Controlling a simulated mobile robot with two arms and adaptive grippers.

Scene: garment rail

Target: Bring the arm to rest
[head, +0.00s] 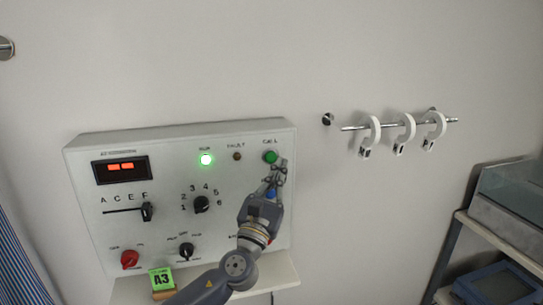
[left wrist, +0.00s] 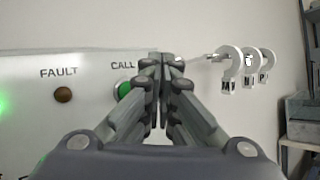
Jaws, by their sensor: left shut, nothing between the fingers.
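My left gripper (head: 278,166) is shut and empty in front of the upper right of a white control panel (head: 80,160). Its fingertips are close to the green CALL button (head: 270,157); I cannot tell whether they touch it. In the left wrist view the closed fingers (left wrist: 160,62) reach up beside the green CALL button (left wrist: 124,91), partly covering it. My left arm (head: 238,266) comes up from the bottom of the head view. My right gripper is not in view.
The panel has a lit green RUN lamp (head: 206,160), a dark FAULT lamp (head: 237,156), a rotary knob (head: 201,204), a slider (head: 147,211) and a red knob (head: 130,259). A green A3 card (head: 161,279) stands below. White rings (head: 405,133) hang on a rail at right, beside a shelf (head: 475,222).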

